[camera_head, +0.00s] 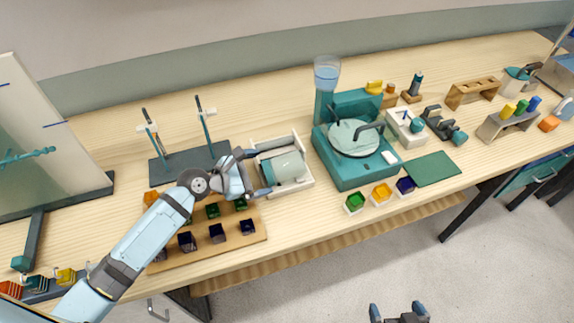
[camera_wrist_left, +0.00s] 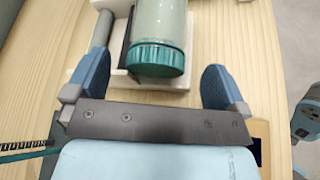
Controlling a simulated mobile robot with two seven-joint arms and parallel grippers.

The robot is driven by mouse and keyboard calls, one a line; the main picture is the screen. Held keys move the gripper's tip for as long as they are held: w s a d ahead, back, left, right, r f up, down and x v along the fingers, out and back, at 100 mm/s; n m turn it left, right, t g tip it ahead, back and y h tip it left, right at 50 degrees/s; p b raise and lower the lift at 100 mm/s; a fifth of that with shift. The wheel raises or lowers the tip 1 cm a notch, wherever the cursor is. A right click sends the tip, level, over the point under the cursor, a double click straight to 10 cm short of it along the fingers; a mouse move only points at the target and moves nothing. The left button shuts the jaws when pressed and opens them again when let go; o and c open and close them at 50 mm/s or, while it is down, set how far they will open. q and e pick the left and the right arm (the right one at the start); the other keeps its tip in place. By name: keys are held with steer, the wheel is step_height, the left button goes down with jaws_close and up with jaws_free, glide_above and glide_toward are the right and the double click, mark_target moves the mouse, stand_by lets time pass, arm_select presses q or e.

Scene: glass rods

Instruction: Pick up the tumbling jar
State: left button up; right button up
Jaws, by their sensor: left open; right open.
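The tumbling jar (camera_head: 287,166) is a pale translucent cylinder lying on its side in a white cradle (camera_head: 308,181) on the wooden bench. In the left wrist view its ribbed teal lid (camera_wrist_left: 155,62) faces me, with the pale jar body (camera_wrist_left: 158,18) behind it. My left gripper (camera_head: 262,180) is at the left side of the jar. In the wrist view its fingers (camera_wrist_left: 155,78) are spread, one on either side of the lid, with a visible gap to each side. My right gripper (camera_head: 400,314) is open and empty at the bottom edge, over the floor.
A wooden rack (camera_head: 230,248) with several dark coloured cups lies in front, under my left arm. A teal machine (camera_head: 370,175) with a round plate stands right of the cradle. A dark stand base (camera_head: 165,172) with two uprights is behind left.

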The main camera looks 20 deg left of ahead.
mark_target(272, 166)
arm_select(q)
steer(key=shift+w+d+f, duration=0.1)
steer(key=shift+w+d, duration=0.05)
steer(key=shift+d, duration=0.05)
steer(key=x, duration=0.5)
steer(key=shift+a, duration=0.1)
steer(key=shift+c, duration=0.8)
steer(key=c, duration=1.1)
steer(key=shift+o, duration=0.2)
steer(key=shift+r+p, duration=0.3)
steer(key=shift+r, duration=0.4)
step_height(272, 166, up, 19)
steer(key=p, duration=0.1)
steer(key=shift+p, duration=0.3)
